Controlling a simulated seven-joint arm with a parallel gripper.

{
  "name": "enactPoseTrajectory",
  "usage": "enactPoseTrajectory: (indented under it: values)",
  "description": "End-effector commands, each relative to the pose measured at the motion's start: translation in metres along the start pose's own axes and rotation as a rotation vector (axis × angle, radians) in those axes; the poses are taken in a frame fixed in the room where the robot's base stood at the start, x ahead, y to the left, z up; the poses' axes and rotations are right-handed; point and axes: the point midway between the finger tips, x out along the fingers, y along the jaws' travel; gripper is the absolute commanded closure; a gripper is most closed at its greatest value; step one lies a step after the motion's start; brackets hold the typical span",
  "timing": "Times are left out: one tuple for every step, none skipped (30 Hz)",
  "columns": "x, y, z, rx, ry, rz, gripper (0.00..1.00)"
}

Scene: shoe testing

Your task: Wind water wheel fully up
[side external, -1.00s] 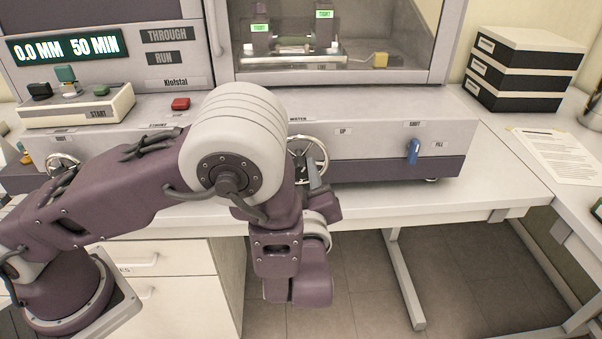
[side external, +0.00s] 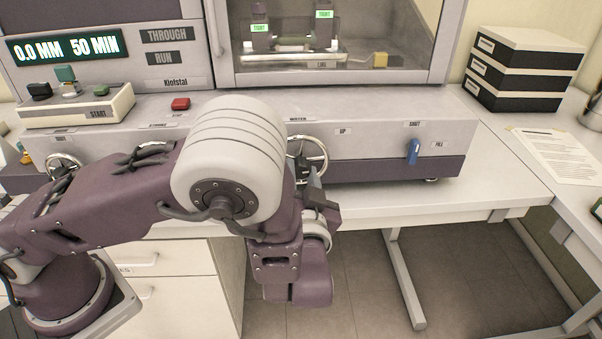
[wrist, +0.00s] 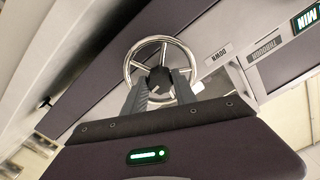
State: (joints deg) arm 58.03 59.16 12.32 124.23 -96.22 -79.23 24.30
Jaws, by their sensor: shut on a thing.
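The water wheel (side external: 325,154) is a chrome handwheel on the front of the grey machine, just under the "WATER" label. In the side view my arm hides its left and lower parts. In the wrist view the wheel (wrist: 131,60) shows its rim and spokes around a dark hub. My gripper (wrist: 160,77) has its two grey fingers on either side of the hub, inside the rim, and is shut on the wheel. A "DOWN" label (wrist: 218,55) shows beside the wheel in the wrist view; an "UP" label (side external: 342,131) shows right of it in the side view.
A blue lever (side external: 413,151) sits right of the wheel by the "SHUT" and "FILL" labels. Another handwheel (side external: 60,165) is at the far left. The display (side external: 65,47) reads 0.0 MM and 50 MIN. Black-and-white boxes (side external: 525,68) stand at right.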

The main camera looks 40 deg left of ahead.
Motion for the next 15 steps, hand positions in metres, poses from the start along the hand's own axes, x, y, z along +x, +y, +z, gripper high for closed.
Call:
enactPoseTrajectory:
  values:
    - [-0.0003, 0.0003, -0.0001, 0.028, 0.001, 0.001, 1.00]
    - [-0.0003, 0.0003, -0.0001, 0.046, 0.001, 0.001, 1.00]
    - [-0.0003, 0.0003, 0.0000, 0.070, 0.001, 0.001, 1.00]
    - [-0.0003, 0.0003, 0.0000, 0.087, 0.000, 0.001, 1.00]
    - [-0.0003, 0.0003, 0.0000, 0.102, 0.000, 0.001, 1.00]
    - [-0.0003, 0.0003, 0.0001, 0.121, 0.000, 0.001, 1.00]
    - [-0.0003, 0.0003, 0.0001, 0.133, 0.000, 0.001, 1.00]
    - [-0.0003, 0.0003, 0.0001, 0.145, 0.000, 0.001, 1.00]
    - [-0.0003, 0.0003, 0.0002, 0.159, 0.000, 0.001, 1.00]
    - [-0.0003, 0.0003, 0.0002, 0.168, 0.000, 0.001, 1.00]
    - [-0.0003, 0.0003, 0.0002, 0.177, 0.000, 0.001, 1.00]
    - [-0.0003, 0.0003, 0.0002, 0.187, 0.000, 0.001, 1.00]
    - [-0.0004, 0.0003, 0.0003, 0.193, -0.001, 0.001, 1.00]
    - [-0.0004, 0.0003, 0.0003, 0.198, -0.001, 0.001, 1.00]
    - [-0.0004, 0.0003, 0.0003, 0.205, -0.001, 0.001, 1.00]
